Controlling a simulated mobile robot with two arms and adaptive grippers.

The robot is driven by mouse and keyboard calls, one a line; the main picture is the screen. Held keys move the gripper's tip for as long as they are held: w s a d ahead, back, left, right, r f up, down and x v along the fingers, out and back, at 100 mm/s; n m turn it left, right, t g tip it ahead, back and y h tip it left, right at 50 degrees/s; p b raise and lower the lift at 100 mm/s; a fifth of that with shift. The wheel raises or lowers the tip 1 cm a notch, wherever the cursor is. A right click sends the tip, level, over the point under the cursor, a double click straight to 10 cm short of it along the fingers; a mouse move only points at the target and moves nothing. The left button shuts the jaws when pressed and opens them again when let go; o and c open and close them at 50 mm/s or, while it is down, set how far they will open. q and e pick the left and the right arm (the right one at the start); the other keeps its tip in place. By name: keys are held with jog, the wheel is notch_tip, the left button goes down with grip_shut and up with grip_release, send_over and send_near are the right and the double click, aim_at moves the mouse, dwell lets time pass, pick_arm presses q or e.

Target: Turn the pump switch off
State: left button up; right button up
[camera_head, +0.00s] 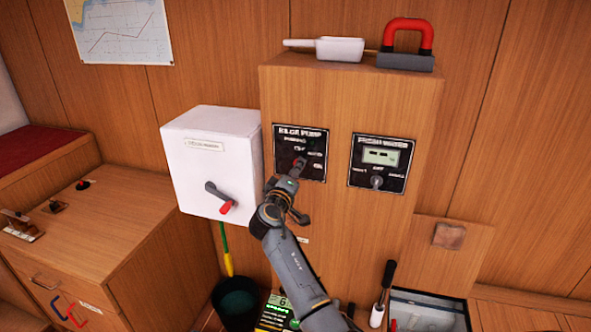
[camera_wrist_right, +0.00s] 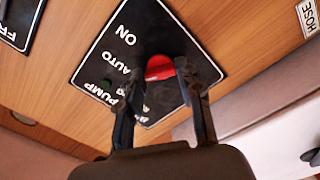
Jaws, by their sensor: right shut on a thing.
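The black bilge pump panel (camera_head: 283,146) is on the front of the wooden cabinet, with white lettering. The red switch knob (camera_head: 299,162) is low on it, partly covered by my right gripper (camera_head: 293,178). In the right wrist view the panel (camera_wrist_right: 101,68) shows tilted, with ON and AUTO readable. There my right gripper (camera_wrist_right: 161,72) has a finger on each side of the red knob (camera_wrist_right: 159,67) and is shut on it. The fingers hide part of the lettering, and I cannot tell which mark the knob points at. My left gripper is not in view.
A second panel (camera_head: 358,178) with a display and knob is to the right. A white box (camera_head: 184,160) with a red-tipped lever (camera_head: 219,199) stands out close at left. A scoop (camera_head: 340,48) and a red-handled tool (camera_head: 407,38) lie on top. A dark bucket (camera_head: 236,302) stands below.

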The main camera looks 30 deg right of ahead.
jog(key=n+p, duration=0.1)
jog(key=n, duration=0.1)
jog(key=n+p, duration=0.1)
jog(key=n, duration=0.2)
jog(key=shift+r+n, duration=0.2)
jog(key=shift+n, duration=0.1)
dwell(0.5)
jog(key=o, duration=1.1)
jog(key=shift+w+f, duration=0.1)
jog(key=shift+f, duration=0.05)
jog(key=shift+o, duration=0.2)
jog(key=v, duration=1.2)
